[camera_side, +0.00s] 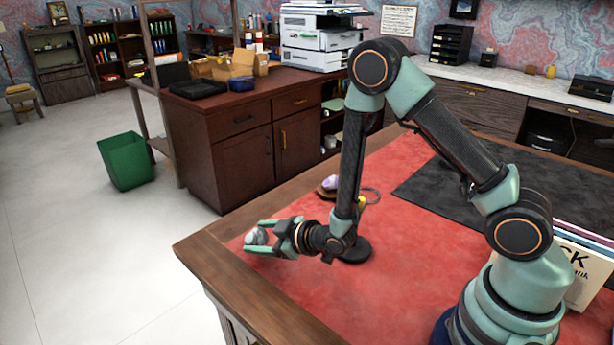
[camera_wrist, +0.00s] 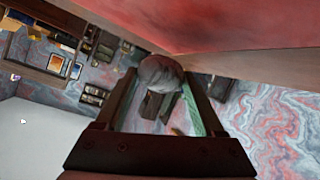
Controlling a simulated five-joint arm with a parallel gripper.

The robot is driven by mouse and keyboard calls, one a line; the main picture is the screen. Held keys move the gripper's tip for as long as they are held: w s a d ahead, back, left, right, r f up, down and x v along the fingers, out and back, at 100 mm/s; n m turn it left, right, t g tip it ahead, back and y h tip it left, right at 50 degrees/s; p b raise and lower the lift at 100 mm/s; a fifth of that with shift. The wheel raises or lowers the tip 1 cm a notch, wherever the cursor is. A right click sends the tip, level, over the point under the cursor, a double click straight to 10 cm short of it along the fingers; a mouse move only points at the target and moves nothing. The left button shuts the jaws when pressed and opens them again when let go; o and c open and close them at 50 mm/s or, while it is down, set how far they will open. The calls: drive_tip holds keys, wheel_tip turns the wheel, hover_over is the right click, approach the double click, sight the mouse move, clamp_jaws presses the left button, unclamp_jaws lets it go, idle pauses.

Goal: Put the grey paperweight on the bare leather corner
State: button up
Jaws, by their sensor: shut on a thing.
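My gripper (camera_side: 262,237) is shut on the grey paperweight (camera_side: 257,236), a small rounded stone-like thing between the two green fingers. They are at the left corner of the desk, by the bare red leather corner (camera_side: 238,243). In the wrist view the paperweight (camera_wrist: 160,72) sits between the fingertips, close to the leather (camera_wrist: 215,22). The gripper lies nearly level, pointing left. I cannot tell whether the paperweight touches the leather; its underside is hidden by the lower finger.
A wooden rim (camera_side: 215,262) borders the leather. A black disc (camera_side: 356,252) lies behind the gripper. A black mat (camera_side: 440,190) covers the back right; folders (camera_side: 582,268) stand at the right.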

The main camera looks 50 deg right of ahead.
drive_tip(key=shift+f, duration=1)
drive_tip(key=shift+f, duration=0.1)
drive_tip(key=shift+f, duration=0.1)
drive_tip(key=o, duration=1.5)
